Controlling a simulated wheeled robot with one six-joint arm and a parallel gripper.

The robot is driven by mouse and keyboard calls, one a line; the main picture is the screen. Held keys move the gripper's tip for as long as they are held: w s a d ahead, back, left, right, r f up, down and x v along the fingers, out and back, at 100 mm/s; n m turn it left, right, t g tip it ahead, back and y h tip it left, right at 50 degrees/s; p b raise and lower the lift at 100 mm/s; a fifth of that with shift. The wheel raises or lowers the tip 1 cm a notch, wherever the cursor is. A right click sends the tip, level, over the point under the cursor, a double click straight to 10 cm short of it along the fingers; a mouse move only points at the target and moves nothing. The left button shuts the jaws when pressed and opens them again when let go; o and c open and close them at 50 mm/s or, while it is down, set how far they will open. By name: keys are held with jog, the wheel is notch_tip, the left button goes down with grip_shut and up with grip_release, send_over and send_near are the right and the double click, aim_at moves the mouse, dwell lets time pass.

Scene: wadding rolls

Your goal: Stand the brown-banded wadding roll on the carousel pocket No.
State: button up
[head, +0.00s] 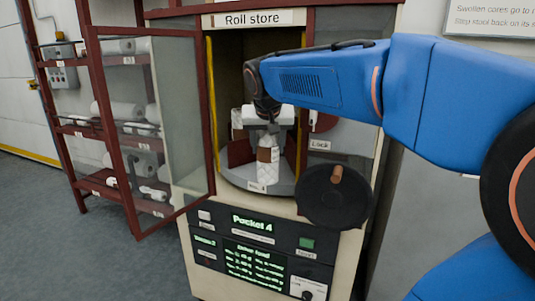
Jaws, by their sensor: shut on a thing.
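The brown-banded wadding roll (268,173) is white with a brown patch on its side. It is upright inside the open bay of the roll store. My gripper (268,132) reaches into the bay from above and is shut on the roll's upper end. The carousel (232,174) is a round grey platform with dark red dividers. The roll is over its front part, but I cannot tell whether the roll's foot touches it. A small white pocket label (257,187) is on the front rim, its number too small to read. The display (253,222) reads "Pocket 4".
The glazed door (172,125) stands open at left, before a rack (75,130) of white rolls. A black handwheel (335,197) with a brown knob projects at right, below a "Lock" label (320,144). The control panel (255,258) is below. Yellow-edged posts flank the bay.

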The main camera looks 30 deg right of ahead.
jog(key=w+d+f, duration=0.1)
jog(key=w+d, duration=0.3)
jog(key=w, duration=0.3)
jog(key=w+d+f, duration=0.2)
jog(key=w+d, duration=0.2)
jog(key=w, duration=0.3)
jog(key=shift+w+d+f, duration=0.15)
jog(key=shift+f, duration=0.15)
jog(key=shift+f, duration=0.35)
jog(key=o, duration=1.1)
jog(key=shift+c, duration=0.2)
jog(key=shift+r, duration=0.1)
jog(key=v, duration=1.2)
jog(key=shift+r, duration=0.25)
